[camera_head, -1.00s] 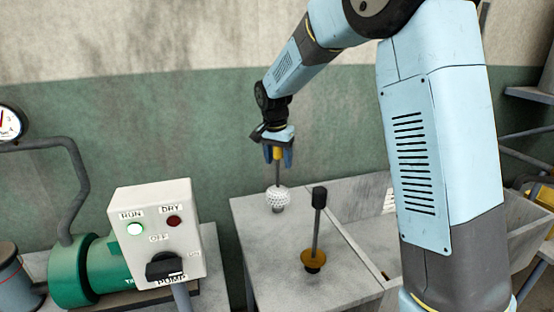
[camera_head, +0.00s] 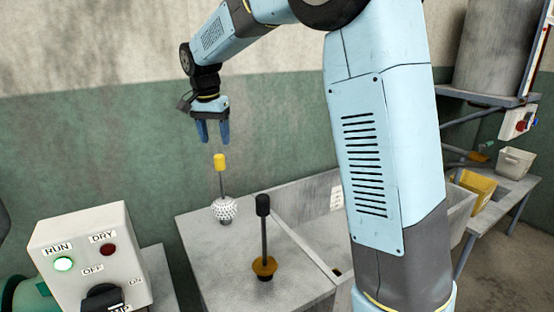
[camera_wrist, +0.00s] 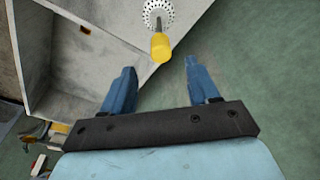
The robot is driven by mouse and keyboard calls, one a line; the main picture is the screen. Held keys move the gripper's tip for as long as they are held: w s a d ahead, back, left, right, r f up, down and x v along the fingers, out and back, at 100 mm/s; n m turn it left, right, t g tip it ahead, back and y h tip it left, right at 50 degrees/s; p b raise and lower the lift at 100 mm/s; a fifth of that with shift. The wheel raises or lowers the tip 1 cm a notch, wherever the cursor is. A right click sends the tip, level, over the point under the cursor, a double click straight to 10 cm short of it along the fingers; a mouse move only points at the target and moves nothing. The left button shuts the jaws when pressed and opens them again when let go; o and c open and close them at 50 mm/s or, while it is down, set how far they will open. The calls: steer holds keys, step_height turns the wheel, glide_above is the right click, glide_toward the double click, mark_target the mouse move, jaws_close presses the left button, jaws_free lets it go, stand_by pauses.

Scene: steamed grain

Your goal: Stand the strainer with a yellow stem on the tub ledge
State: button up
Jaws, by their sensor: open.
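The strainer with a yellow stem top (camera_head: 224,208) has a white perforated ball and a thin dark stem. It stands upright on the grey tub ledge (camera_head: 195,240), near the ledge's back edge. My gripper (camera_head: 212,138) is open and empty above it, apart from the yellow top. In the wrist view the strainer's yellow top (camera_wrist: 160,47) lies ahead of and between my two blue fingers (camera_wrist: 160,75), with the white perforated ball beyond it. A second piece with a black-topped stem and an orange-brown base (camera_head: 264,266) stands upright on the same ledge, nearer and to the right.
The tub basin (camera_head: 312,218) opens right of the ledge. A white control box (camera_head: 85,255) with a lit green RUN lamp stands at the near left. A yellow bin (camera_head: 474,190) and a white bin (camera_head: 515,162) sit on a bench at the right.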

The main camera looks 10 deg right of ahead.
steer(key=s+d+r+n+t+y, duration=0.1)
steer(key=s+d+r+n+t, duration=0.3)
steer(key=s+d, duration=1.15)
steer(key=s+d+f+n, duration=0.1)
steer(key=s+d+f, duration=0.1)
steer(key=s, duration=0.6)
steer(key=s+d+f, duration=0.2)
steer(key=s+d, duration=0.2)
steer(key=s, duration=0.5)
steer(key=shift+s+n, duration=0.2)
steer(key=shift+n, duration=0.2)
